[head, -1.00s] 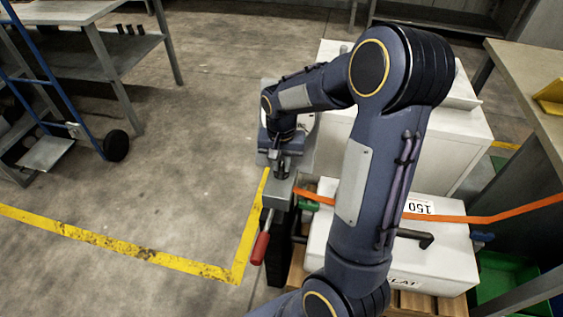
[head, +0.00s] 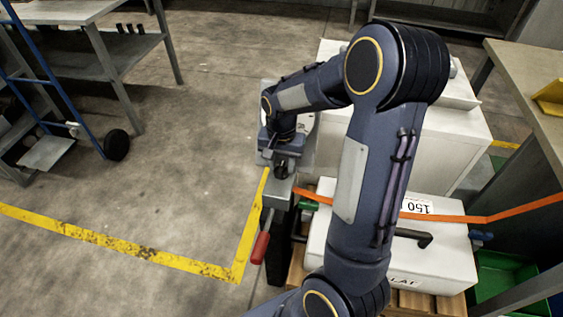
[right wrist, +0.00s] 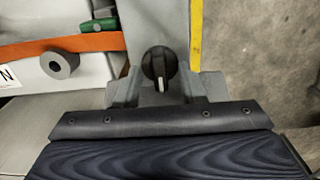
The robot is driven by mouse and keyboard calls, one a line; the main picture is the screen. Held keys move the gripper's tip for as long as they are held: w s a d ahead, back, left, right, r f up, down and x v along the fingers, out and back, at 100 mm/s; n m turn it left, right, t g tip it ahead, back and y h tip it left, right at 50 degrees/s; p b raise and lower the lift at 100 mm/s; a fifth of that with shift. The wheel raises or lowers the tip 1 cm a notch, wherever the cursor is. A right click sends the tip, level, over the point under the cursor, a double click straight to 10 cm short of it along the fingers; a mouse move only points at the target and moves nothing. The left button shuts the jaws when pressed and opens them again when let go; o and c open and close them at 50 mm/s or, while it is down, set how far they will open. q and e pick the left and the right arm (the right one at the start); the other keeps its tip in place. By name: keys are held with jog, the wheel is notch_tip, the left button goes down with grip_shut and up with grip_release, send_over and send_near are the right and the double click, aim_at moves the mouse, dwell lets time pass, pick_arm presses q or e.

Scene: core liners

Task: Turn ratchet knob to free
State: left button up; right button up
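The ratchet knob (right wrist: 159,67) is black and round with a pale pointer line, mounted on a grey metal housing (right wrist: 160,22). In the right wrist view the pointer runs nearly straight up and down. My right gripper (right wrist: 166,88) is open, with one grey finger to each side of the knob's lower part; I cannot tell whether either finger touches it. In the head view my right gripper (head: 279,156) is over the housing, and the dark knob (head: 282,168) shows just below it. My left gripper is out of view.
An orange strap (head: 450,218) runs right from the housing across a white box (head: 440,260) on a pallet. A red-handled lever (head: 261,247) hangs below the housing. A green piece (right wrist: 97,26) sits beside the strap. Open floor lies to the left.

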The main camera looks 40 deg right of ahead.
aim_at(281, 166)
notch_tip(281, 166, up, 8)
jog(key=shift+f+p, duration=0.1)
jog(key=shift+p, duration=0.9)
jog(key=s+a+r+n+t+y, duration=0.2)
jog(key=s+a+r+n+t, duration=0.15)
jog(key=s+a, duration=0.45)
jog(key=s+a+r+n+t+y, duration=0.2)
jog(key=s+a+n, duration=0.35)
jog(key=s, duration=0.35)
notch_tip(281, 166, up, 15)
jog(key=p, duration=1.5)
jog(key=shift+a, duration=0.3)
